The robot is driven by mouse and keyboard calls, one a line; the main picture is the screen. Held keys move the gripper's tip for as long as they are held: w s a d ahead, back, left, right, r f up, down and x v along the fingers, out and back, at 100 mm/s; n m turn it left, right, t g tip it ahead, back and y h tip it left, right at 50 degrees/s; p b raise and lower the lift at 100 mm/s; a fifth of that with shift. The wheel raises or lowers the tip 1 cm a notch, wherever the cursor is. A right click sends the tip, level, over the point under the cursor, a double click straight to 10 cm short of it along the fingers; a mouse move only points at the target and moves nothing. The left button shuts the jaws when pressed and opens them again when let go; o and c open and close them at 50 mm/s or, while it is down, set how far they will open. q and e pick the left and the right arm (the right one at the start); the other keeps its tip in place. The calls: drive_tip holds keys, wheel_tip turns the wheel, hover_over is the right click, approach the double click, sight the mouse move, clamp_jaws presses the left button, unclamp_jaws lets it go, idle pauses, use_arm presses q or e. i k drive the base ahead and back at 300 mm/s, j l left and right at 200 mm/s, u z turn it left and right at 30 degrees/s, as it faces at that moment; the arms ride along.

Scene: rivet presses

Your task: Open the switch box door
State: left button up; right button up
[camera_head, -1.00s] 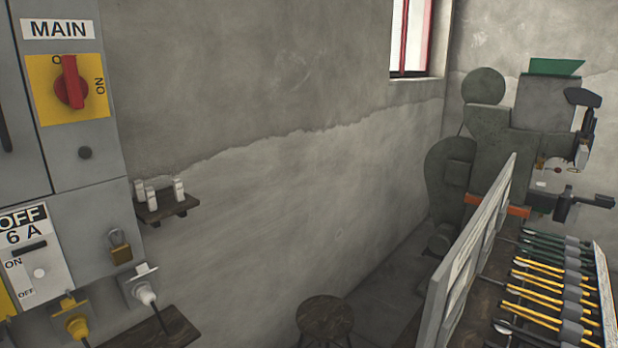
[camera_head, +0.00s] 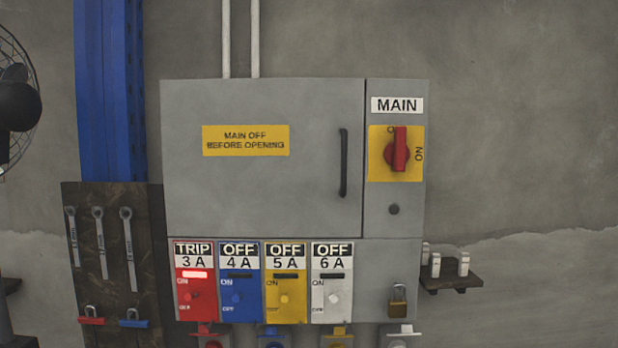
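The grey switch box (camera_head: 395,270) hangs on the wall in the middle of the view. Its wide door (camera_head: 270,195) is shut and has a dark vertical handle (camera_head: 343,163) near its right edge. A yellow label (camera_head: 245,140) on the door reads "MAIN OFF BEFORE OPENING". Neither of my grippers shows in the view.
Below the door are red 3A (camera_head: 194,285), blue 4A (camera_head: 239,285), yellow 5A (camera_head: 285,285) and white 6A (camera_head: 332,285) breakers. A brass padlock (camera_head: 398,300) hangs at the lower right. A small shelf (camera_head: 452,281) is right; a wrench board (camera_head: 112,250) and fan (camera_head: 15,100) are left.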

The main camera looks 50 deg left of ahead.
sight(268, 157)
drive_tip(key=u, duration=1.8)
